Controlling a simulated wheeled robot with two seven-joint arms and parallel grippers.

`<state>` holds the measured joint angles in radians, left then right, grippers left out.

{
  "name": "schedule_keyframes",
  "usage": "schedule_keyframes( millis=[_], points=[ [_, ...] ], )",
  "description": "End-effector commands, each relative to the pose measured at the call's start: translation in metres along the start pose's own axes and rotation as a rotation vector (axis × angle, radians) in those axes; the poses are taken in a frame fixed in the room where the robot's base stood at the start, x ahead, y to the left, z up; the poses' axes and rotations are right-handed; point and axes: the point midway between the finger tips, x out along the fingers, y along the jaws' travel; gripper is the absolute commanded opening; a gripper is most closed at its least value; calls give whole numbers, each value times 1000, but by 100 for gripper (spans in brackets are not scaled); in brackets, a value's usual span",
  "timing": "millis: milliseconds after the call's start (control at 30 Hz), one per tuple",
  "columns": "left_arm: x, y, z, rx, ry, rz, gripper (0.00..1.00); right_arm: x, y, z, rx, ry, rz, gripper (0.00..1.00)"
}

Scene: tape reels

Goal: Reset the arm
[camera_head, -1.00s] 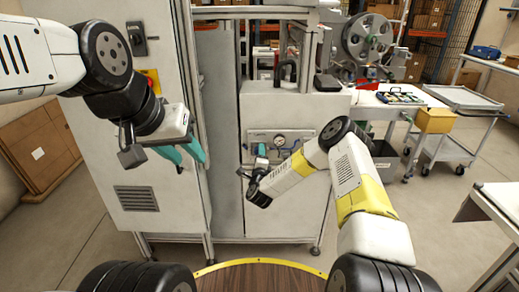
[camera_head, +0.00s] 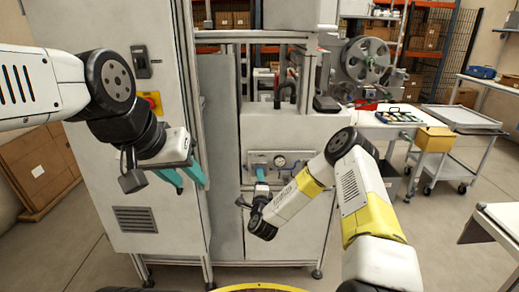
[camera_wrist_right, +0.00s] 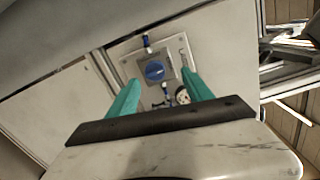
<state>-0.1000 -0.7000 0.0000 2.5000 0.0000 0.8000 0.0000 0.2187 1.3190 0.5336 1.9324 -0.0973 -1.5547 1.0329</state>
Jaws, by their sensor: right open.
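My right arm (camera_head: 350,190), white with yellow bands, reaches toward the machine's control panel (camera_head: 283,162). In the head view only a bit of teal finger of my right gripper (camera_head: 262,174) shows; the wrist hides the rest. In the right wrist view my right gripper (camera_wrist_right: 160,82) is open and empty. Its fingers frame the panel's blue knob (camera_wrist_right: 154,71), with a gauge (camera_wrist_right: 183,95) beside the right finger.
A tape reel (camera_head: 365,60) stands on the machine behind. A wheeled cart (camera_head: 455,150) stands at the right. Brown boxes (camera_head: 38,170) lean at the left. The floor before the cart is clear.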

Motion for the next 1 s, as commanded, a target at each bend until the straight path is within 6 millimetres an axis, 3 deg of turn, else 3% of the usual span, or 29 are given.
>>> schedule_keyframes(
  millis=[33,233,467,767,1000],
  points=[
    [0,0,0,0,0,0,36,6,-18,6,-48,-36,6,59],
    [0,0,0,0,0,0,36,13,-81,25,-330,-203,97,59],
    [0,0,0,0,0,0,36,-10,-149,27,-666,-344,214,59],
    [0,0,0,0,0,0,36,-87,-231,-1,-1039,-458,387,59],
    [0,0,0,0,0,0,36,-181,-282,-33,-1252,-538,533,59]
  ],
)
